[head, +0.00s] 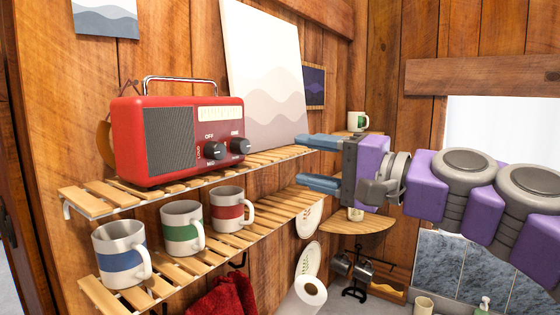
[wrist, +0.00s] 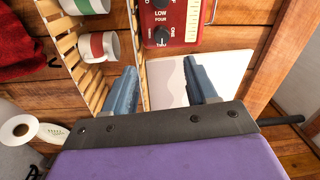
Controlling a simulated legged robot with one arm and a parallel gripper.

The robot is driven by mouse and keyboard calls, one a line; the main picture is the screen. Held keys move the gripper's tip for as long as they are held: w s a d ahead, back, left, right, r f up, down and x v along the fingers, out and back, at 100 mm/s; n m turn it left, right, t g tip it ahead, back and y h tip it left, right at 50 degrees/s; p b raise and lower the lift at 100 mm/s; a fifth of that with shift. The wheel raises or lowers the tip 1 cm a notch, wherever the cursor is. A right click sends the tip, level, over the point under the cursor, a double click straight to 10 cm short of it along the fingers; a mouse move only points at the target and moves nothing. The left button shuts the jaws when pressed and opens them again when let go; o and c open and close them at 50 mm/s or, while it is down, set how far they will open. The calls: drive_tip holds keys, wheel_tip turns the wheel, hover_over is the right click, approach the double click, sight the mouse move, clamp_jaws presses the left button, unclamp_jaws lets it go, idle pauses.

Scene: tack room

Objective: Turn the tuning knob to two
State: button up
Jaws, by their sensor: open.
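The red radio (head: 180,130) stands on the upper slatted shelf in the head view. Its front has two dark knobs; the right one, the tuning knob (head: 241,147), has "ONE" printed above it. In the wrist view the tuning knob (wrist: 161,36) is at the top centre, with number words around it, "FOUR" and "TWO" among them. I cannot tell which word its pointer faces. My gripper (head: 300,160) is open and empty, to the right of the radio and apart from it. Its two blue-grey fingers (wrist: 160,68) point toward the radio's side in the wrist view.
The upper shelf (head: 90,197) has a pale picture panel (head: 262,75) leaning behind the radio. Blue (head: 118,258), green (head: 181,240) and red (head: 226,216) banded mugs stand on the lower shelf (head: 150,293). A corner shelf (head: 358,222) lies beyond my gripper.

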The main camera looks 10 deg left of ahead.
drive_tip(key=v, duration=0.5)
drive_tip(key=shift+d+b, duration=0.1)
drive_tip(key=shift+b, duration=0.2)
drive_tip(key=shift+f, duration=0.15)
